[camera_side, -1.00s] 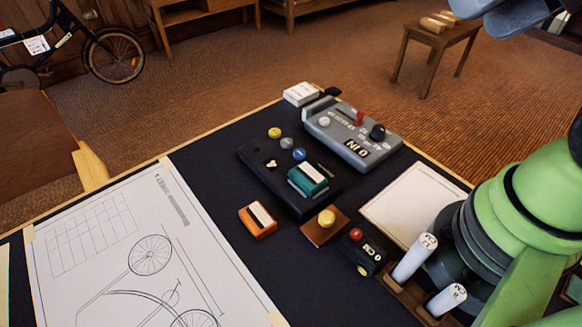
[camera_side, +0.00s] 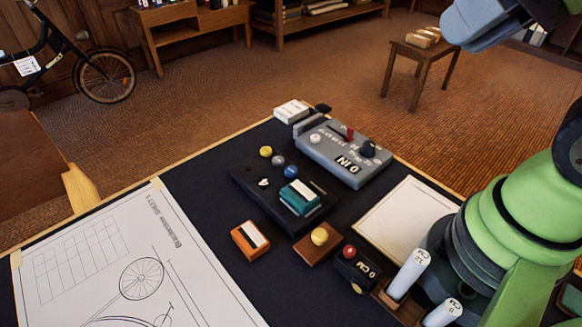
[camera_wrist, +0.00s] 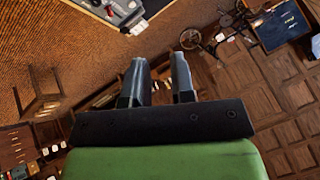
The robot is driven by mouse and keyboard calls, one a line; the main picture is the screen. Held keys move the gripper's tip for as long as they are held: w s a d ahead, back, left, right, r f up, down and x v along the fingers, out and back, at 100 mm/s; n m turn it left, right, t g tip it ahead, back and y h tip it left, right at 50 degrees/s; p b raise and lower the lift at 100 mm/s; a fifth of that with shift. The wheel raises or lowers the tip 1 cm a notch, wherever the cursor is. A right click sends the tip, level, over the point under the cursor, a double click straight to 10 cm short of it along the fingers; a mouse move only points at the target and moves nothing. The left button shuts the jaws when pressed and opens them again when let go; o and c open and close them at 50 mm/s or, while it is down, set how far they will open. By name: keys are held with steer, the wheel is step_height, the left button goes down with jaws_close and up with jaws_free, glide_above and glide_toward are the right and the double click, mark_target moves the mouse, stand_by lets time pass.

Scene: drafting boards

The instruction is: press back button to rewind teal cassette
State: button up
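The teal cassette (camera_side: 299,197) sits on a low black deck (camera_side: 262,192) in the side view. A yellow (camera_side: 265,151), a pale grey (camera_side: 278,160) and a blue round button (camera_side: 291,171) line the deck's far side. A small white mark shows beside them; I cannot tell which button is back.
A grey console (camera_side: 343,153) with a red slider and dark knob stands behind the deck. An orange cassette (camera_side: 250,240), a yellow button on a wooden block (camera_side: 319,237) and a black box with a red button (camera_side: 356,268) lie in front. A drawing sheet (camera_side: 120,270) covers the left.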

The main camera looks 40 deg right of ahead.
jaws_close()
stand_by(1.4)
